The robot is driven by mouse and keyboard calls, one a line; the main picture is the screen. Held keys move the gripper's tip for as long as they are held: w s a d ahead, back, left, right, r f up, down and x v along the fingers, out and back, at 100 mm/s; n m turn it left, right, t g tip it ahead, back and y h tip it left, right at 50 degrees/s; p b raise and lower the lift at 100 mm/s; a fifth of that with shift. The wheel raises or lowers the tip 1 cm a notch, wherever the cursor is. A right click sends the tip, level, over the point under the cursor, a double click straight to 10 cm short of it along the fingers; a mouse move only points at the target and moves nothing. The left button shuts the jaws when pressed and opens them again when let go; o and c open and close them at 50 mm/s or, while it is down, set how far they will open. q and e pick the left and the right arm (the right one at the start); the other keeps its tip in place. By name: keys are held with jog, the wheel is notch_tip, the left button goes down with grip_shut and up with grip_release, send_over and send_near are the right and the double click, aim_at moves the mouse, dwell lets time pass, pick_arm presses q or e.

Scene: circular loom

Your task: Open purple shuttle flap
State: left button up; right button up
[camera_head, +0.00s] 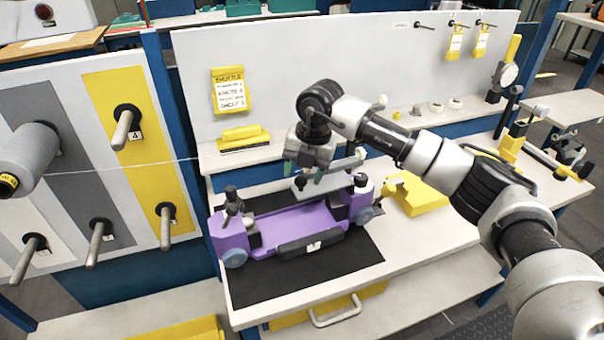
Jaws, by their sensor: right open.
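The purple shuttle (275,230) lies on a black mat (262,284) on the workbench. It has grey wheels at its ends and a black block (297,248) with a white label on its front side. A grey plate (325,183) shows above the shuttle's back right part, below my gripper; I cannot tell if it is the flap or how far it is open. My right gripper (303,174) is open, pointing down over the shuttle's back edge. I cannot tell whether its fingers touch the plate. My left gripper is out of view.
A yellow holder (418,194) stands right of the shuttle. A yellow block (245,138) lies on the shelf behind, below a yellow sign (232,90). A peg panel with a grey yarn cone (30,157) stands at left; its thread runs toward the bench. The mat's front is clear.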

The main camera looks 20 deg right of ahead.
jog(key=shift+x, duration=1.1)
jog(key=shift+r, duration=0.1)
grip_shut()
